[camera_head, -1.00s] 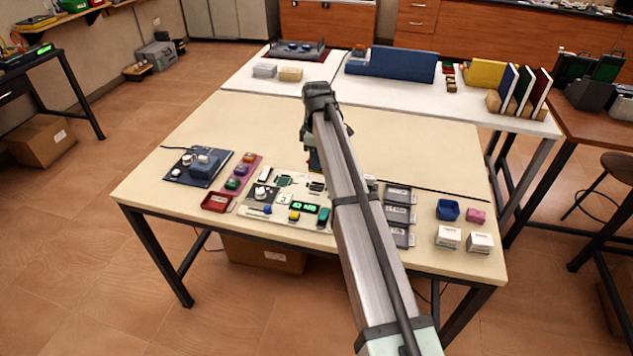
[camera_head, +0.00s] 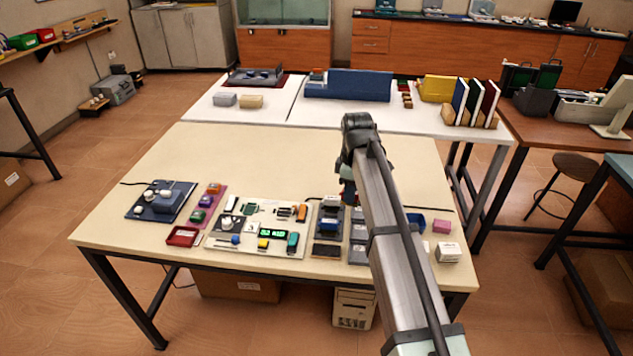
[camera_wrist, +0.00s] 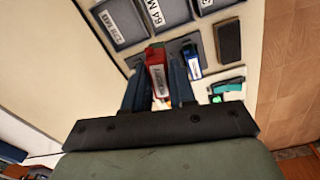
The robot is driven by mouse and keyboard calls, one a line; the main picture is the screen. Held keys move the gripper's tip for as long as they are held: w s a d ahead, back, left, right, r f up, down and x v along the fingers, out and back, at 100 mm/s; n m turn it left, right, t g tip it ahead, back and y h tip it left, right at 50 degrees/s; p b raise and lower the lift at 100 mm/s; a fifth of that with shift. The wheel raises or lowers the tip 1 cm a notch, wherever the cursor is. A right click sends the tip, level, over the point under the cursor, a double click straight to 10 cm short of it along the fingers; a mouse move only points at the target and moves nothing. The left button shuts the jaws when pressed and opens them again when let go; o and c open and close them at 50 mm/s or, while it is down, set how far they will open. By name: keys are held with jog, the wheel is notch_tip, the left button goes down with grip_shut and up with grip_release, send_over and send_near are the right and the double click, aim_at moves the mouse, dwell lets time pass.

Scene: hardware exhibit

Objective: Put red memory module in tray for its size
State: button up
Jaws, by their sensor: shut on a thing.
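My gripper (camera_wrist: 157,88) is shut on the red memory module (camera_wrist: 156,62), which has a pale label, in the wrist view. The module is over or at a grey tray (camera_wrist: 184,42); I cannot tell whether it touches it. A blue module (camera_wrist: 193,67) is beside it on the right. In the head view my gripper (camera_head: 346,192) is above the tray area, and the arm hides part of the trays (camera_head: 357,253).
A blue bin (camera_head: 415,222), a pink block (camera_head: 442,227) and a white box (camera_head: 448,253) stand at right. The table's back part is clear.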

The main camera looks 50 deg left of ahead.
jog(key=s+d+f, duration=0.1)
jog(key=s+d, duration=0.3)
jog(key=d, duration=0.7)
jog(key=shift+f, duration=3.1)
jog(key=shift+f, duration=0.65)
jog(key=o, duration=1.4)
jog(key=shift+c, duration=0.2)
notch_tip(320, 180, up, 8)
jog(key=shift+f, duration=0.25)
